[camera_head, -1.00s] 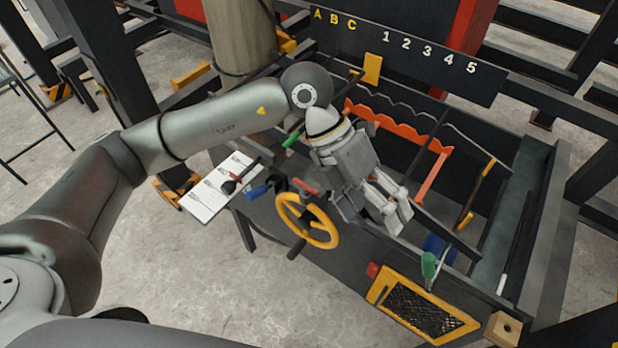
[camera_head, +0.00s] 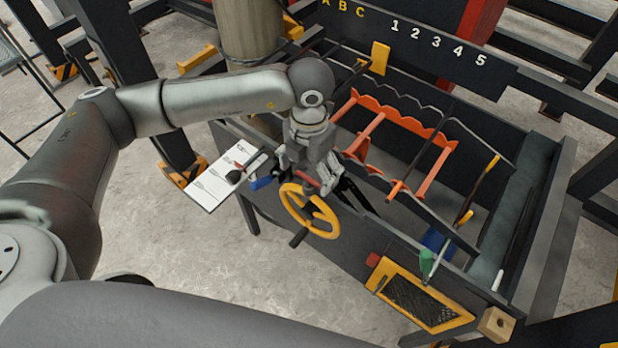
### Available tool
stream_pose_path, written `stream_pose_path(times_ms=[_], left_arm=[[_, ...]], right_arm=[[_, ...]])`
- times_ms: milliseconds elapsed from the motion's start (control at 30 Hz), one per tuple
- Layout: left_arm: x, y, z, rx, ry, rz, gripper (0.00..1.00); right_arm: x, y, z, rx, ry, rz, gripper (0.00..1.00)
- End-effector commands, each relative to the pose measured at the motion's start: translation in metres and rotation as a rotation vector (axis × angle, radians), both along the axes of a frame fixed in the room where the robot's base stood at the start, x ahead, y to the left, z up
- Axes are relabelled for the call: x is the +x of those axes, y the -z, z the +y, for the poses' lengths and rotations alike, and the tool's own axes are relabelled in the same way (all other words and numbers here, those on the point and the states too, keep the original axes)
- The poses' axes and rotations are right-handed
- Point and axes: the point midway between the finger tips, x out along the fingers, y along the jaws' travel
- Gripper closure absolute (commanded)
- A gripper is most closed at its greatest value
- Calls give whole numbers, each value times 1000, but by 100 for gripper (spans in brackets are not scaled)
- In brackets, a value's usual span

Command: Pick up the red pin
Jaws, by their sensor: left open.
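A small red piece (camera_head: 308,181), which looks like the red pin, sits on the near edge of the dark bench just behind the yellow handwheel (camera_head: 309,212). It is partly hidden by my left gripper. My left gripper (camera_head: 304,174) points down over it with its fingers spread. The fingers are around or just above the red piece; I cannot tell whether they touch it. My right gripper is not in view.
A blue part (camera_head: 262,182) and a white sheet (camera_head: 212,182) lie left of the wheel. The bench tray holds orange notched racks (camera_head: 430,175). A green handle (camera_head: 427,259), a red button (camera_head: 373,260) and a yellow-framed grille (camera_head: 420,300) are at the front right.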

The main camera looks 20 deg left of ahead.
Motion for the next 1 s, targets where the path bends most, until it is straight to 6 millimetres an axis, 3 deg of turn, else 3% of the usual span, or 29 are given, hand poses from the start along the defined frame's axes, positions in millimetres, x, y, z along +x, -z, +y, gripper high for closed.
stream_pose_path(times_ms=[100, 300, 567, 1000], left_arm=[[0, 11, 1, 2, 0, 5, 18], [1, 36, 1, 1, 0, 4, 18], [2, 41, 1, -1, 1, 0, 18], [2, 40, 1, -1, 1, 0, 73]], right_arm=[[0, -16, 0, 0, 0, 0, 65], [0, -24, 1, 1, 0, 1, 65], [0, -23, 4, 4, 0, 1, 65], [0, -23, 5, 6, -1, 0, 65]])
